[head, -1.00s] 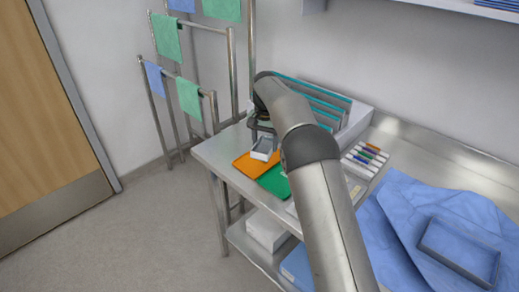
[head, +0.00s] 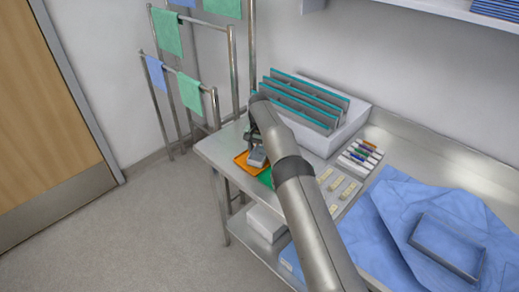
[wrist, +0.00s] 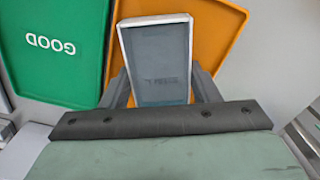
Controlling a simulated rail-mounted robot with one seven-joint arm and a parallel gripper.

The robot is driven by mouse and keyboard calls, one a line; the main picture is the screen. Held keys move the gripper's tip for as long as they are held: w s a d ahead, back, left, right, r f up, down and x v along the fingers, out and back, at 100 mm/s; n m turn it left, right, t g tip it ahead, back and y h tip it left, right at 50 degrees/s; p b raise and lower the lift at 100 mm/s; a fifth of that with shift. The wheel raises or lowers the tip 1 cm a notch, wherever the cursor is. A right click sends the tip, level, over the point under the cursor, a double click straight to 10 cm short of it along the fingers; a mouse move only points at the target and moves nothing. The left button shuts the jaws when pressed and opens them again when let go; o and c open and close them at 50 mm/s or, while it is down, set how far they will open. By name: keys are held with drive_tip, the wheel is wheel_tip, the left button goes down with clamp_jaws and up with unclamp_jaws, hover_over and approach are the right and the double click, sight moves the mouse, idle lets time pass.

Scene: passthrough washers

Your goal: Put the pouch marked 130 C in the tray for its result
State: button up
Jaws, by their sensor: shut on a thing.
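My gripper (wrist: 158,92) is shut on a grey pouch (wrist: 160,55) with a pale border, held between its two fingers in the wrist view. Small dark print shows on the pouch but is too blurred to read. The pouch is over the orange tray (wrist: 227,40), whose label is hidden. The green tray (wrist: 60,75), marked GOOD, lies to the left of it. In the head view the pouch (head: 257,157) is over the orange tray (head: 241,164) near the table's left end. I cannot tell whether the pouch touches the tray.
A white rack with teal-edged pouches (head: 310,95) stands behind the trays. Several coloured markers (head: 361,153) and small pale strips (head: 340,188) lie to the right. Blue drape cloth (head: 390,225) with a grey frame (head: 447,246) covers the right side.

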sight(260, 152)
drive_tip(key=shift+f, duration=0.25)
drive_tip(key=o, duration=1)
drive_tip(key=shift+r, duration=0.1)
wheel_tip(260, 152, up, 8)
drive_tip(key=shift+r+p, duration=0.1)
drive_tip(key=shift+p, duration=0.65)
